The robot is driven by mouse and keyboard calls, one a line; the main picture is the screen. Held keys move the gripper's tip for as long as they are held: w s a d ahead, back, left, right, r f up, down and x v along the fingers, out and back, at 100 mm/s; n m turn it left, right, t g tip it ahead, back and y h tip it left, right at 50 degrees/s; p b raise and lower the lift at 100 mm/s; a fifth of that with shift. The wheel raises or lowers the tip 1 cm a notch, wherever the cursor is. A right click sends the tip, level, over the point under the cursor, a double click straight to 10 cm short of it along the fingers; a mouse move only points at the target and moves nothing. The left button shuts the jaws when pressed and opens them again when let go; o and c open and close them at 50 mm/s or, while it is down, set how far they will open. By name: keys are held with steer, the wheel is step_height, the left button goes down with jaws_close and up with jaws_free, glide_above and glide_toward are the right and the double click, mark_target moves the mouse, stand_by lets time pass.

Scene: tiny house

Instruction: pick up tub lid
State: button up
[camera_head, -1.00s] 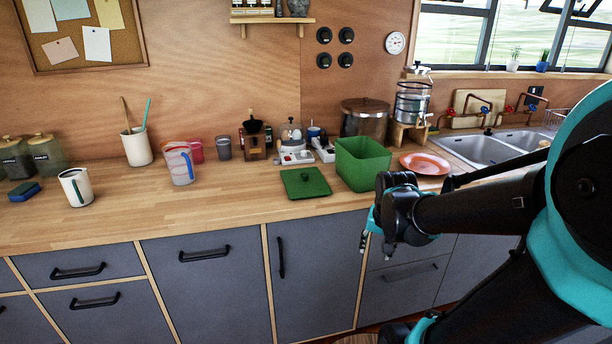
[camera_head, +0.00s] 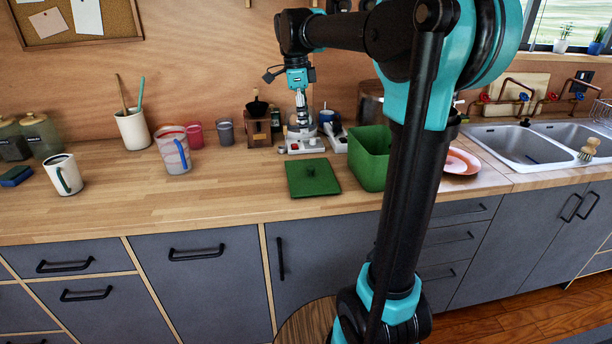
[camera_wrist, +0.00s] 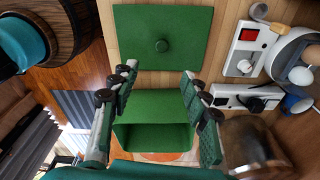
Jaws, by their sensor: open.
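The tub lid (camera_head: 313,180) is a flat green square with a small round knob. It lies on the wooden counter, just left of the green tub (camera_head: 369,160). In the wrist view the lid (camera_wrist: 140,30) is at the top, beyond my fingertips, and the open tub (camera_wrist: 150,106) shows between and below the fingers. My gripper (camera_head: 301,108) is above the counter behind the lid in the head view, pointing down. In the wrist view my gripper (camera_wrist: 159,73) is open with nothing between its fingers. My arm hides the tub's right side in the head view.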

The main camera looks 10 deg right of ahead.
glide_above(310, 167)
steer(key=f, duration=1)
steer(key=shift+s+a+f, duration=0.1)
steer(key=shift+a+f, duration=0.05)
steer(key=shift+a, duration=0.1)
steer(key=shift+d+f, duration=0.15)
steer(key=shift+f, duration=1.15)
steer(key=shift+d+f, duration=0.15)
steer(key=shift+f, duration=1.15)
steer(key=shift+c, duration=0.4)
jaws_close()
